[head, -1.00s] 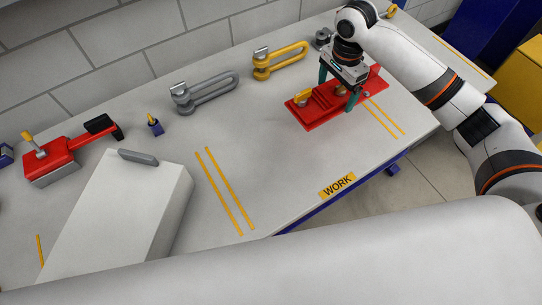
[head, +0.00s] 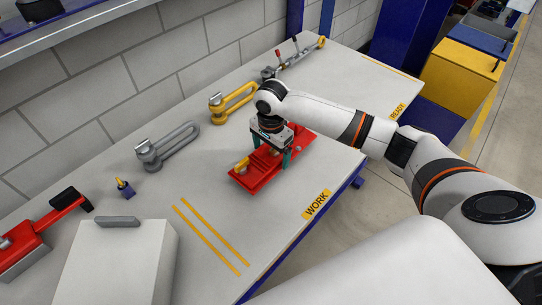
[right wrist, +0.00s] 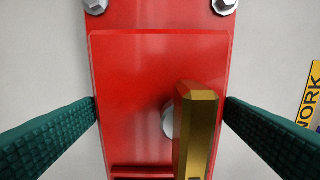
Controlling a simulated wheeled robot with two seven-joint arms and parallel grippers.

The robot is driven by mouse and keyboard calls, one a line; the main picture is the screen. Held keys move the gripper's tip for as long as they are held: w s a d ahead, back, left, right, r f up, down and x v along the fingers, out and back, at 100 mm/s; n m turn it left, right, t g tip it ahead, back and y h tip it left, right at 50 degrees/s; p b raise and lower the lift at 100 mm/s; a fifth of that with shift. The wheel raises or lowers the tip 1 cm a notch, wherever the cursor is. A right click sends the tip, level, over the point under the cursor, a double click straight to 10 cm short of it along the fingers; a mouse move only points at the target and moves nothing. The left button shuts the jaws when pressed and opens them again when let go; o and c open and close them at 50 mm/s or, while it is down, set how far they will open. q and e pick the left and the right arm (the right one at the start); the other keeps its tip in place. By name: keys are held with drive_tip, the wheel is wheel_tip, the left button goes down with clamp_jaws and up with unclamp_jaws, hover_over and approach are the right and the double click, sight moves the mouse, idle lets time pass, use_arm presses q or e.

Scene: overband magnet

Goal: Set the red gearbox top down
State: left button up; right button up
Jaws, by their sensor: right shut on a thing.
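The red gearbox top (head: 252,179) is a long flat red plate with bolts and a brass-coloured lever (right wrist: 195,130) on it. It lies level at the right part of the grey bench, at or just above the surface; I cannot tell if it touches. My right gripper (head: 270,150) is shut on it from above. In the right wrist view its two green fingers (right wrist: 160,110) stand at the two long edges of the red plate (right wrist: 130,75), with the lever between them. My left gripper is not in view.
The bench (head: 210,165) has free room left of the red plate. A yellow shackle (head: 232,103) and a grey shackle (head: 167,147) lie behind. A small blue piece (head: 126,190), a red tool (head: 45,225) and a white box (head: 115,265) are at left. A WORK label (head: 316,204) marks the front edge.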

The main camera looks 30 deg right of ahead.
wheel_tip(320, 180, down, 2)
drive_tip(key=shift+f, duration=0.25)
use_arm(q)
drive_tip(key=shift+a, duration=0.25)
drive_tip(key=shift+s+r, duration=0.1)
use_arm(e)
drive_tip(key=o, duration=1.1)
drive_tip(key=shift+f, duration=0.1)
drive_tip(key=shift+c, duration=0.2)
wheel_tip(320, 180, up, 12)
